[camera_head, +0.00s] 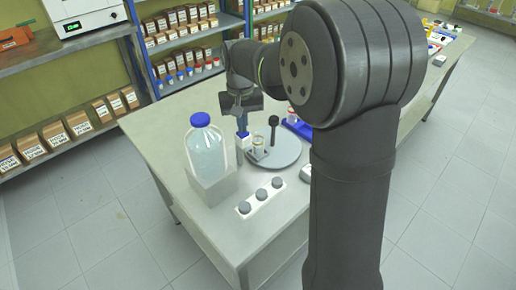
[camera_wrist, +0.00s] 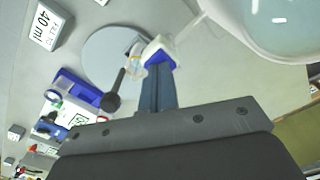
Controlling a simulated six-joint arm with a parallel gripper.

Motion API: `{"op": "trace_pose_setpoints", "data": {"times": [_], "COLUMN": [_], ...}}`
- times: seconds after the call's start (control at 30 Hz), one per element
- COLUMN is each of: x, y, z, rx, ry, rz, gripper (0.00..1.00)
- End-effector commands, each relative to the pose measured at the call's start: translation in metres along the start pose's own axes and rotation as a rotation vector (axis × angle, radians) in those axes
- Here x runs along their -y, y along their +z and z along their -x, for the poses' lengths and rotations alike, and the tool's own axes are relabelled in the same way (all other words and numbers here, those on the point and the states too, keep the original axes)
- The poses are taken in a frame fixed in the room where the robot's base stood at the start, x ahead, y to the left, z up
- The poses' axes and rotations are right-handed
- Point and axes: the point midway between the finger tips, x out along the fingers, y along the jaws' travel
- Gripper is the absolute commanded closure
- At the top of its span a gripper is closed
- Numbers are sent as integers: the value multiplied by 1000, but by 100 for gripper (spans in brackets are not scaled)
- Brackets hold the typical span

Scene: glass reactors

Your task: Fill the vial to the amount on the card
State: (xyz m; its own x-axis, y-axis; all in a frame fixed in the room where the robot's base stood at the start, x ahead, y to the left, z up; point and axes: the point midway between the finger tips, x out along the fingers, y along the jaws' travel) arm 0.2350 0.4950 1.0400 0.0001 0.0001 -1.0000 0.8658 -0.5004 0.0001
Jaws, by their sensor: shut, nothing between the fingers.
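A large clear bottle (camera_head: 207,152) with a blue cap holds pale liquid and stands on a grey block; part of it shows at the upper right of the wrist view (camera_wrist: 275,22). A white and blue tap block (camera_head: 243,142) sits beside it, joined by a spout-like neck in the wrist view (camera_wrist: 160,50). The small vial (camera_head: 259,146) stands on a round grey plate (camera_head: 287,154), close to the tap; its fill level is too small to read.
A black knob on a post (camera_head: 273,122) rises from the round plate. A white strip with three grey caps (camera_head: 262,195) lies at the table's front. A blue tray (camera_wrist: 75,95) lies beyond the plate. Shelves with boxes (camera_head: 188,45) stand behind the table.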

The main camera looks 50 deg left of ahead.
Motion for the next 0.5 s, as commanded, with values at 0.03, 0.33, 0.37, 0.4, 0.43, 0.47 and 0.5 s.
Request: {"op": "trace_pose_setpoints", "data": {"times": [0.03,0.33,0.37,0.4,0.43,0.47,0.5], "x": [0,0,0,0,0,0,0], "y": [0,0,0,0,0,0,0], "z": [0,20,21,23,25,28,32], "rx": [1,-1,-1,-1,-1,-1,-1], "ry": [0,0,0,0,0,0,0], "rz": [0,0,0,0,0,0,0], "gripper": [100,100,100,100,100,100,100]}}
